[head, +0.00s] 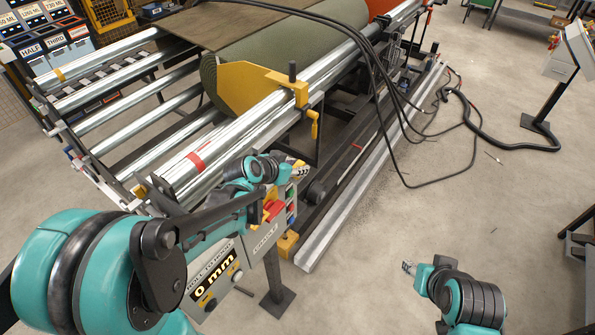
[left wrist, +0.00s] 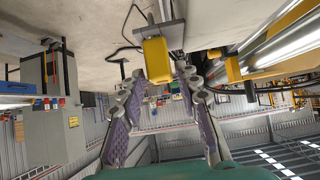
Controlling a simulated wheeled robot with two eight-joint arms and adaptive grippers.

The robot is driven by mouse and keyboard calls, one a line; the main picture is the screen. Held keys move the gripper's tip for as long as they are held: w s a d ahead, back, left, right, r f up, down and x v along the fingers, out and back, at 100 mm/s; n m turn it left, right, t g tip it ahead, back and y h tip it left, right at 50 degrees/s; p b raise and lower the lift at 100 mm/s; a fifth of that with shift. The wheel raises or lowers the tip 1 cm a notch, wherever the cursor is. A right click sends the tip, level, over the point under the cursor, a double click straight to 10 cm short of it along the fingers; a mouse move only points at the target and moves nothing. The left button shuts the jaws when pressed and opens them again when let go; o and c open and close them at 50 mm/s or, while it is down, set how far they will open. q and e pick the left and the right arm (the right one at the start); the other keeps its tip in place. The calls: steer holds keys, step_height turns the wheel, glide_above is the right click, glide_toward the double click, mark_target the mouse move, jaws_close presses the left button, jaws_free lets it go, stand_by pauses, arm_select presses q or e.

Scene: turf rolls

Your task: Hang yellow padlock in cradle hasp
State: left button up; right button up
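In the left wrist view a yellow block (left wrist: 157,59), which looks like the padlock's body, sits between the fingertips of my left gripper (left wrist: 160,72). A grey plate with a post stands directly above it in that picture. The fingers are apart, one on either side of the block; I cannot tell whether they touch it. In the head view my left gripper (head: 300,168) is beside the cradle's near end, above the control box. I cannot make out the padlock or the hasp there. My right gripper (head: 408,267) is low over the floor at right, too small to read.
The cradle's control panel (head: 213,281) reads 0 mm and stands on a post. Steel rollers (head: 150,100) and a turf roll (head: 285,50) lie behind. Black hoses (head: 378,80) drape down to the floor. A pedestal console (head: 570,55) is far right.

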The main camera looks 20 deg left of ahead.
arm_select(q)
steer(key=b+x, duration=0.1)
steer(key=x, duration=0.4)
steer(key=shift+w+f, duration=0.15)
steer(key=shift+w, duration=0.2)
steer(key=shift+s, duration=0.15)
steer(key=shift+c, duration=0.7)
jaws_close()
